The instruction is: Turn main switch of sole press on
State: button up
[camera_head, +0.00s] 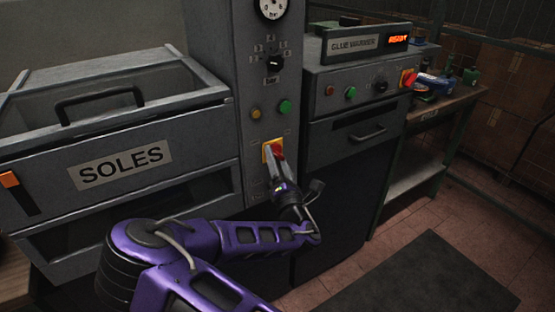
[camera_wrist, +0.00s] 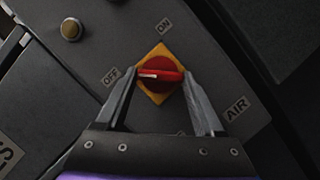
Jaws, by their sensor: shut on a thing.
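The main switch is a red rotary knob (camera_head: 279,150) on a yellow plate (camera_head: 267,152), low on the front of the grey press column. In the wrist view the red knob (camera_wrist: 160,73) sits on its yellow diamond plate (camera_wrist: 157,97), with an OFF label (camera_wrist: 111,76) at left and an ON label (camera_wrist: 165,25) above. The knob's white mark points left, toward the OFF side. My gripper (camera_wrist: 160,76) is shut on the knob, one finger at each end of its red bar. In the head view my gripper (camera_head: 276,160) partly covers the switch.
A yellow button (camera_head: 256,112) and a green button (camera_head: 285,106) sit above the switch. A black selector (camera_head: 274,62) is higher up. The SOLES bin (camera_head: 120,165) stands at left. The glue warmer (camera_head: 352,43), with its own red switch (camera_head: 408,78), is at right.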

jog(key=m+g+p, duration=0.1)
jog(key=m, duration=0.2)
jog(key=m+h+p, duration=0.1)
jog(key=m+p, duration=0.1)
jog(key=m, duration=0.1)
jog(key=r+m+g+h+p, duration=0.1)
jog(key=m, duration=0.2)
jog(key=shift+s+a+m+g, duration=0.1)
jog(key=shift+m+g, duration=0.2)
jog(key=m, duration=0.2)
jog(key=m+g+p, duration=0.1)
jog(key=shift+r+m+g+h, duration=0.1)
jog(key=shift+m+g+h, duration=0.2)
jog(key=shift+m, duration=0.1)
jog(key=shift+m+g+y+b, duration=0.45)
jog(key=shift+m+g, duration=0.35)
jog(key=shift+m, duration=0.6)
jog(key=o, duration=1.4)
jog(key=shift+r, duration=0.1)
